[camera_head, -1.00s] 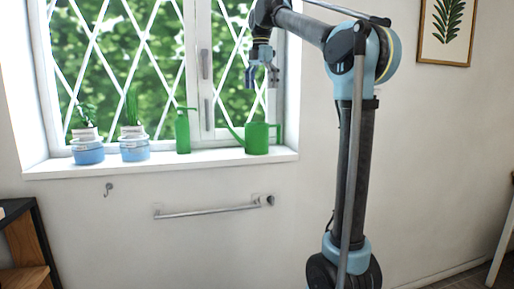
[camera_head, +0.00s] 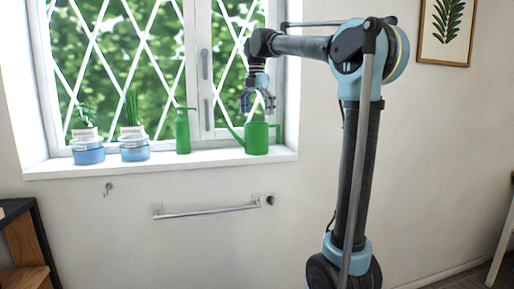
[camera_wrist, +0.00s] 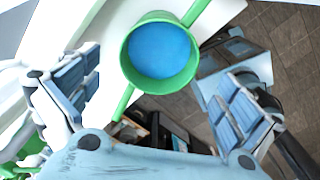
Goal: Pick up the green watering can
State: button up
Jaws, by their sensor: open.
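The green watering can (camera_head: 257,139) stands upright on the right end of the white windowsill, its spout to the left and its handle to the right. My gripper (camera_head: 258,107) points down just above the can, open and empty. In the wrist view the can's round green rim (camera_wrist: 127,52) with a blue inside lies ahead, midway between the spread fingers of my gripper (camera_wrist: 160,95). No finger visibly touches the can.
A green pump bottle (camera_head: 183,133) stands left of the can on the windowsill (camera_head: 215,158). Two potted plants in blue pots (camera_head: 88,152) stand farther left. The window (camera_head: 130,60) is close behind. A towel bar (camera_head: 205,212) hangs below the sill.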

aim_at(256, 127)
jog(key=shift+w+f, duration=0.15)
jog(key=shift+f, duration=3)
jog(key=c, duration=2.2)
jog(key=shift+o, duration=0.2)
jog(key=shift+r, duration=0.1)
